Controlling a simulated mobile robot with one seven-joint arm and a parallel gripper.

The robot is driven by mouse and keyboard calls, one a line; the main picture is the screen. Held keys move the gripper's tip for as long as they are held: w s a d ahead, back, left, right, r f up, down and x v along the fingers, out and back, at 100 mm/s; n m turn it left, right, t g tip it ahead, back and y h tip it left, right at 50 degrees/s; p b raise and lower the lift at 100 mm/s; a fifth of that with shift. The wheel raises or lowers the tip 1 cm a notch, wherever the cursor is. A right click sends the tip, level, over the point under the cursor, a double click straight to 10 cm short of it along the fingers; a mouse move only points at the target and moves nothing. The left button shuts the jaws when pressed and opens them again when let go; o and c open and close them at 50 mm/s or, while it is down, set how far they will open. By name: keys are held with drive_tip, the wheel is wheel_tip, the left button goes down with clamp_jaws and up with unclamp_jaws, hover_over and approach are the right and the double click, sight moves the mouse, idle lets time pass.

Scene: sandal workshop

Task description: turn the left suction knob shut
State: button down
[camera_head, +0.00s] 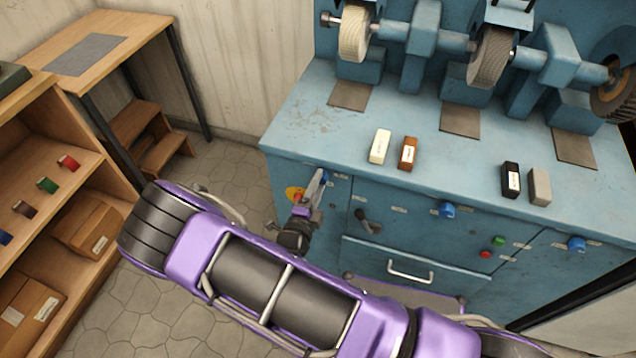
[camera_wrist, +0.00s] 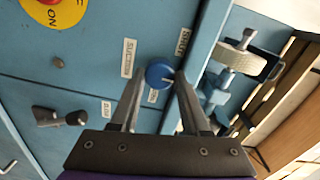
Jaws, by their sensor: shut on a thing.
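The left suction knob (camera_wrist: 157,72) is a small round blue knob on the front of the blue machine cabinet. In the wrist view it sits between the two fingertips of my gripper (camera_wrist: 159,80), which is shut on it. A pale mark shows near its edge, toward the finger at the right. A "SUCTION" label is beside it, with "SHUT" and "OPEN" labels around it. In the head view my gripper (camera_head: 319,182) reaches the cabinet's upper left front and hides most of the knob.
A red stop button on a yellow plate (camera_wrist: 72,12) is close by, as is a black lever handle (camera_wrist: 58,117). Two more blue knobs, middle (camera_head: 447,210) and right (camera_head: 577,244), are on the front. The cabinet top (camera_head: 300,120) overhangs above. Wooden shelves (camera_head: 75,190) stand at left.

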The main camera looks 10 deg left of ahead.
idle(0.3)
drive_tip(key=shift+c, duration=1.9)
unclamp_jaws()
drive_tip(key=s+a, duration=0.1)
drive_tip(key=s, duration=1.6)
drive_tip(key=shift+s+a+r, duration=0.2)
drive_tip(key=shift+r, duration=0.15)
